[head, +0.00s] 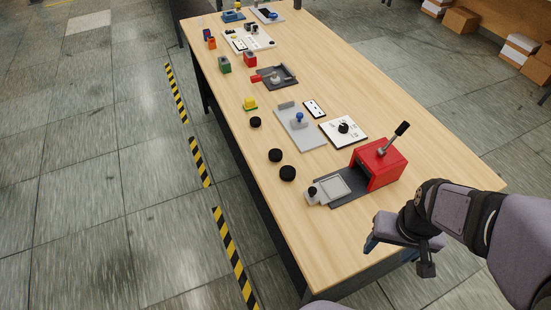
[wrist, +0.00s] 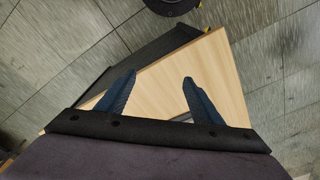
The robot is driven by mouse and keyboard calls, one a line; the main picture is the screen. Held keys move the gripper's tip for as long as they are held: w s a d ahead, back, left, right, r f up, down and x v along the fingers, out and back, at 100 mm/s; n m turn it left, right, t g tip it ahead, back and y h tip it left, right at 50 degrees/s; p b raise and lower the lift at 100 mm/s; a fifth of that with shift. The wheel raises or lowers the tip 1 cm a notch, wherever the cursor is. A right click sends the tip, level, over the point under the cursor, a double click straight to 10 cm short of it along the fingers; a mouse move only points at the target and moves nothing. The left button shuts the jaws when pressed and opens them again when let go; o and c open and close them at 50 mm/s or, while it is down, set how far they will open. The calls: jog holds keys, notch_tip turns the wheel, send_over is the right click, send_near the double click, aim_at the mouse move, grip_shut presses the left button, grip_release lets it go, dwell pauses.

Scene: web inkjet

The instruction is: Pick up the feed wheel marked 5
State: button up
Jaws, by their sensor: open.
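Three black round wheels lie on the left side of the wooden table in the head view: a far one (head: 255,122), a middle one (head: 275,155) and a near one (head: 288,173). They look alike, and no number can be read on any of them, so I cannot tell which is marked 5. My gripper (wrist: 159,79) is open and empty in the wrist view, with a table corner below its fingers. In the head view it is at the table's near right edge, well apart from the wheels. No wheel shows in the wrist view.
A red press (head: 380,166) with a black lever and dark base stands between my gripper and the wheels. Behind it are a white dial plate (head: 344,130) and a grey fixture with a blue knob (head: 300,118). The table's near end (head: 320,262) is bare.

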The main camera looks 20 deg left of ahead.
jog(key=w+a+f+n+t+b, duration=0.2)
jog(key=w+a+f+n+b, duration=0.15)
jog(key=w+a, duration=0.4)
jog(key=n+t+y+b, duration=0.4)
send_near(283, 173)
jog(key=d, duration=0.2)
jog(key=d+f, duration=0.1)
jog(key=d, duration=0.1)
jog(key=d+f, duration=0.1)
jog(key=d, duration=0.2)
jog(key=shift+w, duration=0.3)
jog(key=w+a+t+y+b, duration=0.1)
jog(key=a, duration=0.2)
jog(key=w+a+f+t+y+b, duration=0.1)
jog(key=w+a+b, duration=0.1)
jog(key=a, duration=0.1)
jog(key=w+a+f+t+y+b, duration=0.1)
jog(key=a+b, duration=0.1)
jog(key=a, duration=0.1)
jog(key=shift+w+f+m, duration=0.2)
jog(key=shift+m, duration=0.05)
jog(key=shift+w+a+y+b, duration=0.15)
jog(key=shift+a+y+b, duration=0.15)
jog(key=shift+y+b, duration=0.1)
jog(key=shift+w+a+r+m+t+y, duration=0.2)
jog(key=shift+a+m+t+y, duration=0.1)
jog(key=shift+t, duration=0.1)
jog(key=shift+x, duration=1.05)
jog(key=shift+f, duration=0.1)
